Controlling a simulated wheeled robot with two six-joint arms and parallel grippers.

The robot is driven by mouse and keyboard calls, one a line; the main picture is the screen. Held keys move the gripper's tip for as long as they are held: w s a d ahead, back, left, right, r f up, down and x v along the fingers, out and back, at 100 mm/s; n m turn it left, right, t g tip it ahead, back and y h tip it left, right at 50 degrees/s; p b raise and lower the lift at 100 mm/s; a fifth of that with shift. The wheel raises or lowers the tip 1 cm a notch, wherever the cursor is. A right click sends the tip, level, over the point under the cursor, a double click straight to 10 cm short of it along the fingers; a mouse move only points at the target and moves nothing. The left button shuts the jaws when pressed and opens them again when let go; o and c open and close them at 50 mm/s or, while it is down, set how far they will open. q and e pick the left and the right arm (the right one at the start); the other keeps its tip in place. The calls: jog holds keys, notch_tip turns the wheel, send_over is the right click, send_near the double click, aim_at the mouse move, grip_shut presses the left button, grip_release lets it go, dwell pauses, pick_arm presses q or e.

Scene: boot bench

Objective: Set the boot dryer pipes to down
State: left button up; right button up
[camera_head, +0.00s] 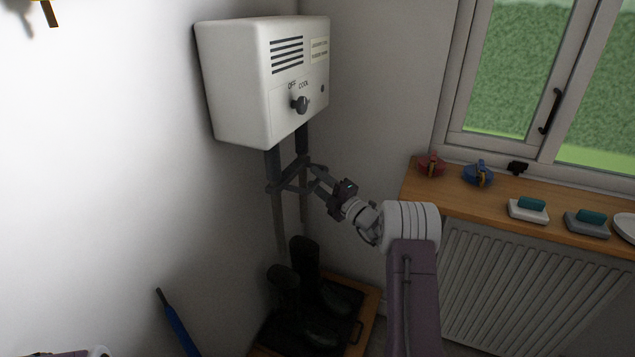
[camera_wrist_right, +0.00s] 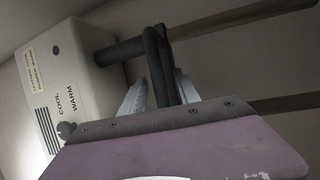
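The boot dryer (camera_head: 240,85) is a white box on the wall, with a dark knob (camera_head: 300,104) beside the marks OFF and COOL. Two dark pipes (camera_head: 273,160) come out of its underside, with paler grey lengths below them. A dark bar frame (camera_head: 290,184) at the pipes reaches out toward my right gripper (camera_head: 318,178). In the right wrist view my right gripper (camera_wrist_right: 158,92) has its grey fingers apart, with the dark bars (camera_wrist_right: 163,62) between them. Whether they press on the bars is unclear. My left gripper is out of view.
Dark boots (camera_head: 305,270) stand on a tray below the dryer. A wooden sill (camera_head: 450,200) at the right holds red and blue items, brushes and dishes above a radiator (camera_head: 520,285). A blue-handled stick (camera_head: 180,328) leans at the lower left.

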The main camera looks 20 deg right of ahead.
grip_shut()
dwell(1.4)
